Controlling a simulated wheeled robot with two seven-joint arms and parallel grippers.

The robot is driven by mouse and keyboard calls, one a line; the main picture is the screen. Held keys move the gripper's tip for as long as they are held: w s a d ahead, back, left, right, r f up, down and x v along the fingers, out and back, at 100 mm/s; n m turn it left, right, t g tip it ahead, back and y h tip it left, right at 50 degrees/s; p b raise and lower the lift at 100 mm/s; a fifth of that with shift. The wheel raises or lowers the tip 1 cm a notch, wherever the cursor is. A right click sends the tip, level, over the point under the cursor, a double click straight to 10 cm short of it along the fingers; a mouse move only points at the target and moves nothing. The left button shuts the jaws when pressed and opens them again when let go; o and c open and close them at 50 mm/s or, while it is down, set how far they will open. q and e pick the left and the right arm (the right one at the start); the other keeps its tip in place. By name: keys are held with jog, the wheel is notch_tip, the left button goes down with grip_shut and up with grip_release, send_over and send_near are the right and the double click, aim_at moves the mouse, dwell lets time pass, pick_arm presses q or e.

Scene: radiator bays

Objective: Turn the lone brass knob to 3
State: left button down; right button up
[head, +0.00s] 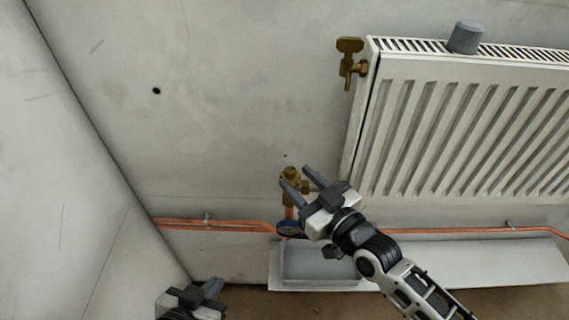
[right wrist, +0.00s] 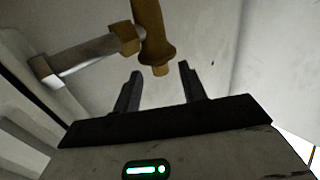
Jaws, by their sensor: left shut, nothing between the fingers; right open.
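A brass valve with a flat-topped brass handle (head: 350,46) is on the upper left corner of the radiator (head: 440,130). A second brass valve (head: 291,173) sits low on the wall, by the radiator's lower left corner. My right gripper (head: 297,178) is open at this lower valve, its fingers partly covering it. In the right wrist view, brass fittings (right wrist: 153,35) are beyond the open, empty fingers (right wrist: 160,86); contact cannot be told. My left gripper (head: 215,287) is shut and empty at the bottom edge. No number marks are readable.
A loose-looking grey ribbed knob (head: 466,37) stands on the radiator top. Copper pipes (head: 430,231) run along the wall above a grey tray (head: 310,284).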

aim_at(287, 169)
jog(key=x, duration=0.5)
jog(key=shift+w+a, duration=0.2)
pick_arm(q)
jog(key=shift+f, duration=0.1)
